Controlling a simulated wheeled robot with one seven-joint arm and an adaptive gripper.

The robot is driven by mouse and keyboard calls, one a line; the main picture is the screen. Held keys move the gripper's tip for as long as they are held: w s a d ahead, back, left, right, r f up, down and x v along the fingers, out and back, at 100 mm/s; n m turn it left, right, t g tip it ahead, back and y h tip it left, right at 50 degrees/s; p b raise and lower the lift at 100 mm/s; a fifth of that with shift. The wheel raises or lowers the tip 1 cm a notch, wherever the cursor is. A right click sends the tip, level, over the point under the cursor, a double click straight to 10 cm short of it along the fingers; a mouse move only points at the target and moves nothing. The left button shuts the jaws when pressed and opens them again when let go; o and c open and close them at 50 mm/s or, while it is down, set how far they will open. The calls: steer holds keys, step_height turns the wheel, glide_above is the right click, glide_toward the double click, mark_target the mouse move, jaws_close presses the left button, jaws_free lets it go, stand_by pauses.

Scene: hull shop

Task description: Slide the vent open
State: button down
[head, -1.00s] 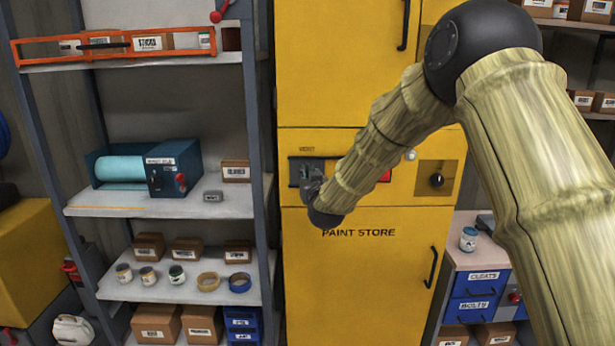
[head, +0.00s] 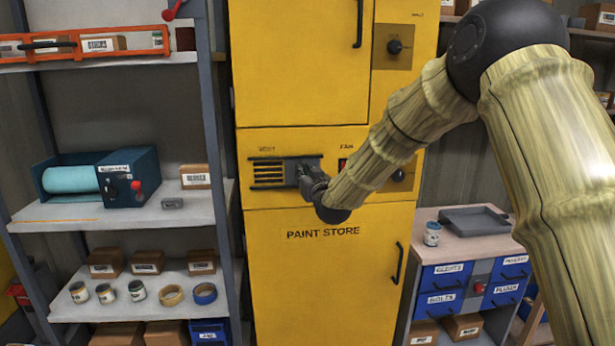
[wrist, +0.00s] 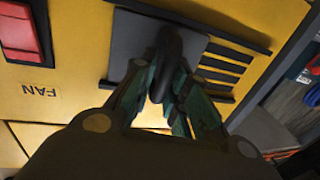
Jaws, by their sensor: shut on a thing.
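The vent is on the front of the yellow paint store cabinet, under a small VENT label. Its dark sliding plate (head: 291,172) stands to the right of the slots (head: 268,173), which show uncovered. In the wrist view the plate (wrist: 128,45) carries a dark upright knob (wrist: 169,45), and the open slots (wrist: 226,70) lie to its right. My gripper (head: 309,175) is at the plate's right part. In the wrist view my gripper (wrist: 165,80) is shut on the knob, its fingers on both sides.
A red fan switch (wrist: 22,35) sits beside the vent, partly behind my arm in the head view. A black dial (head: 397,175) is further right. Shelves with boxes, tins and a blue machine (head: 128,182) stand left. A drawer bench (head: 470,245) stands right.

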steer(key=shift+f, duration=0.1)
steer(key=c, duration=1.5)
jaws_free()
steer(key=shift+d, duration=0.15)
steer(key=v, duration=1.2)
